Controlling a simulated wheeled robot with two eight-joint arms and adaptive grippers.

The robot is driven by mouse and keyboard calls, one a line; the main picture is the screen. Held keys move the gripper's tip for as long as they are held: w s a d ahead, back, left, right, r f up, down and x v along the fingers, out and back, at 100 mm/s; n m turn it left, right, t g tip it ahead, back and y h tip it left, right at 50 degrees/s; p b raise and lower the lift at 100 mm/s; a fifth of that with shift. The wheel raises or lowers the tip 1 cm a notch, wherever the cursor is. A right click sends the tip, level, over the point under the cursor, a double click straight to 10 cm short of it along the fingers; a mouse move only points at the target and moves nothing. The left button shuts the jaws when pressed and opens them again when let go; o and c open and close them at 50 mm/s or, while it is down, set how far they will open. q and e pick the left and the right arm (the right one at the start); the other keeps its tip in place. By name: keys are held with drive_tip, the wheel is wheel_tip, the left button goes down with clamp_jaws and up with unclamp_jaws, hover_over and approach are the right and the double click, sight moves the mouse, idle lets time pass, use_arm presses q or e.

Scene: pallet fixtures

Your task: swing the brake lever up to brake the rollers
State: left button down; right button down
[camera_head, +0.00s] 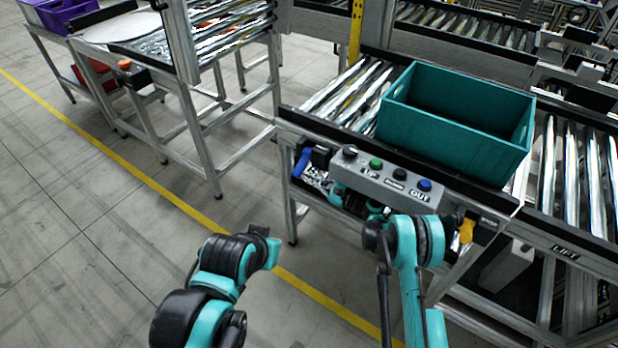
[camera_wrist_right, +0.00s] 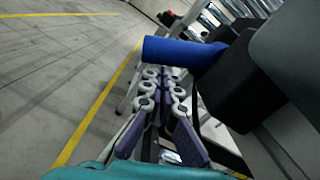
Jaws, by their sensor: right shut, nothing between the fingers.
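A lever with a blue handle (camera_head: 302,162) sits at the left end of the grey control box, on the roller conveyor's front side. In the right wrist view its blue cylinder (camera_wrist_right: 182,53) sticks out leftward from a dark mount. My right gripper (camera_wrist_right: 163,76) is shut and empty, with its fingertips just below the blue handle in that picture. I cannot tell whether they touch it. In the head view my right arm reaches under the control box, which hides most of the gripper. My left arm is at bottom left, away from the conveyor; its fingers do not show.
The control box (camera_head: 385,181) has several coloured knobs. A yellow handle (camera_head: 467,230) sits to its right beside a small label. A teal crate (camera_head: 455,139) stands on the rollers (camera_head: 345,90). Another roller frame stands at left, with open floor (camera_head: 90,210) before it.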

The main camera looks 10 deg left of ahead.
drive_tip(key=shift+s+a+r, duration=0.1)
drive_tip(key=shift+s+r, duration=0.05)
drive_tip(key=m, duration=0.1)
drive_tip(key=s+r+m, duration=0.1)
drive_tip(key=r+m, duration=0.1)
drive_tip(key=shift+s+a+r+m, duration=0.15)
drive_tip(key=shift+s+a+m, duration=0.05)
drive_tip(key=shift+a+m, duration=0.1)
drive_tip(key=shift+r, duration=0.1)
idle(0.3)
idle(0.4)
drive_tip(key=p, duration=0.3)
approach(301, 173)
wheel_tip(301, 173, down, 4)
drive_tip(key=d, duration=0.2)
drive_tip(key=shift+s+d, duration=0.2)
drive_tip(key=shift+s, duration=0.25)
